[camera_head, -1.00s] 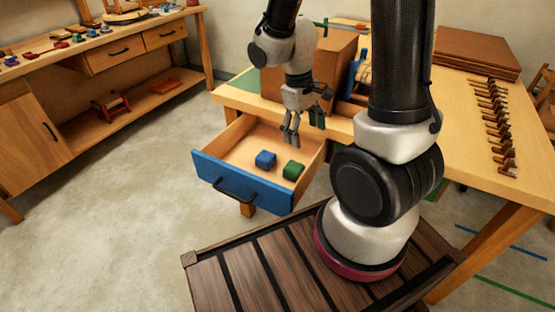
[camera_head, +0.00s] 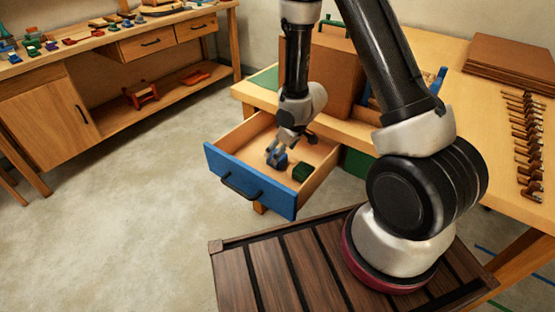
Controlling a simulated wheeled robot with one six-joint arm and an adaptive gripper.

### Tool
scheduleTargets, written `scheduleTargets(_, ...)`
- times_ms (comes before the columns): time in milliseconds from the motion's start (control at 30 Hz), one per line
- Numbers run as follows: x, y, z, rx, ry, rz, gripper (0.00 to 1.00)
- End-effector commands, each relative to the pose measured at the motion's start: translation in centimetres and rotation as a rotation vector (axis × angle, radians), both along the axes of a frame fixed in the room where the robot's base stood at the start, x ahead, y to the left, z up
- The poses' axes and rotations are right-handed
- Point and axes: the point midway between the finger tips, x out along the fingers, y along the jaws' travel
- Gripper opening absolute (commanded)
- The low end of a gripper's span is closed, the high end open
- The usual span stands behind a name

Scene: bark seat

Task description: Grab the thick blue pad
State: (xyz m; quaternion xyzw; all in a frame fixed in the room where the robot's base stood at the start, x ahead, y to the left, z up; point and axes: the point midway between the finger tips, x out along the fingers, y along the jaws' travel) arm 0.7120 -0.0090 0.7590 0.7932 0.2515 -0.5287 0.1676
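The thick blue pad (camera_head: 281,161) lies in the open blue-fronted drawer (camera_head: 250,181), left of a green block (camera_head: 301,172). My gripper (camera_head: 276,157) points down into the drawer, with its fingers at the blue pad and covering part of it. The view is too small to tell whether the fingers are closed on the pad or only beside it. The pad appears to be at the drawer floor.
The drawer belongs to a wooden workbench (camera_head: 480,125) bearing a brown box (camera_head: 335,72), stacked brown boards (camera_head: 510,68) and a row of small clamps (camera_head: 527,140). A second bench (camera_head: 50,95) stands at the left. Open floor (camera_head: 130,210) lies between.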

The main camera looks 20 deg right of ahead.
Motion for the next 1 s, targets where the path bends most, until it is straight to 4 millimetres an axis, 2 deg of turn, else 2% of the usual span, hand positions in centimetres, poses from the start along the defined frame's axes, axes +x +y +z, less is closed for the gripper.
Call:
scheduleTargets(100, 0.6, 0.5, -1.9, -0.002, 0.004, 0.0, 0.79)
scheduleTargets(200, 1.0, 0.8, -3.1, -0.001, 0.003, 0.0, 0.79)
scheduleTargets(500, 1.3, 0.9, -3.6, -0.002, 0.001, -0.001, 0.79)
scheduleTargets(700, 1.3, 0.9, -3.6, -0.001, 0.002, -0.001, 0.42)
scheduleTargets(733, 1.3, 0.9, -3.6, -0.001, 0.002, -0.001, 0.39)
scheduleTargets(1000, 1.3, 0.9, -3.6, -0.002, 0.001, -0.001, 0.39)
